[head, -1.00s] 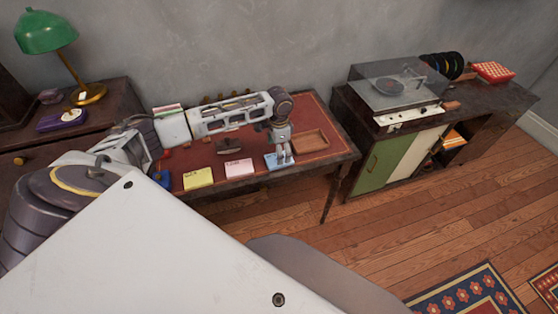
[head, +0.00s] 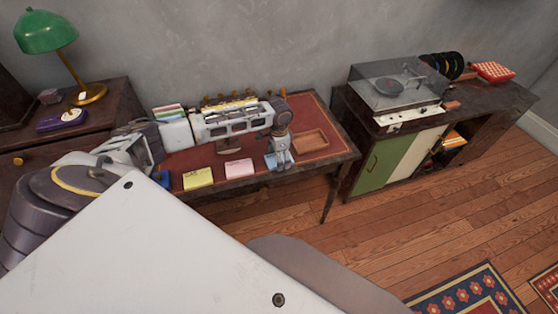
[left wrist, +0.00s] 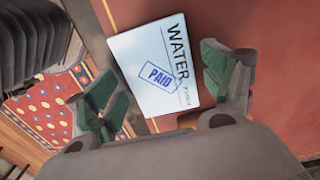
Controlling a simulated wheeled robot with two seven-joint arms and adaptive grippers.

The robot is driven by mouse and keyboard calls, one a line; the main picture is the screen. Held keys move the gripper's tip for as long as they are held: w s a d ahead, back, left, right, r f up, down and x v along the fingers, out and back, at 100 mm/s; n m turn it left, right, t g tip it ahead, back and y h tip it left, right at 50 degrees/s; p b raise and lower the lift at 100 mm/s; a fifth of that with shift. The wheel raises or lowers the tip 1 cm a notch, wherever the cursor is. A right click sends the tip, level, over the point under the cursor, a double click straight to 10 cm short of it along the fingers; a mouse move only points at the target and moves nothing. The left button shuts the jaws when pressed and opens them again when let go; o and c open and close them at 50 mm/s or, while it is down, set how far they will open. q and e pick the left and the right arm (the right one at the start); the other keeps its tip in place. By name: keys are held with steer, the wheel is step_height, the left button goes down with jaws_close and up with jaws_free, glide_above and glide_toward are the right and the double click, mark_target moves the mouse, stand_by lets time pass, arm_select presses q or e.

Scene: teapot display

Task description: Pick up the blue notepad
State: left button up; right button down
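The blue notepad (head: 289,158) lies near the front edge of the red-topped desk, mostly hidden by my left gripper in the head view. In the left wrist view, the pale notepad (left wrist: 150,50) shows the word WATER and a blue PAID stamp. My left gripper (head: 279,157) points down over it. In the left wrist view, my left gripper (left wrist: 165,88) is open, with one green-padded finger on each side of the notepad. I cannot tell whether the fingers touch it. My right gripper is not in view.
A yellow notepad (head: 198,178) and a pink notepad (head: 239,168) lie to the left on the desk (head: 318,130). A shallow wooden tray (head: 309,141) is close on the right. A dark stamp-like object (head: 229,147) lies behind the pink pad.

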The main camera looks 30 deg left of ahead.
arm_select(q)
steer(key=c, duration=0.5)
steer(key=shift+c, duration=1.1)
steer(key=shift+r, duration=0.1)
steer(key=shift+c, duration=0.4)
steer(key=shift+r, duration=0.45)
step_height(320, 180, up, 9)
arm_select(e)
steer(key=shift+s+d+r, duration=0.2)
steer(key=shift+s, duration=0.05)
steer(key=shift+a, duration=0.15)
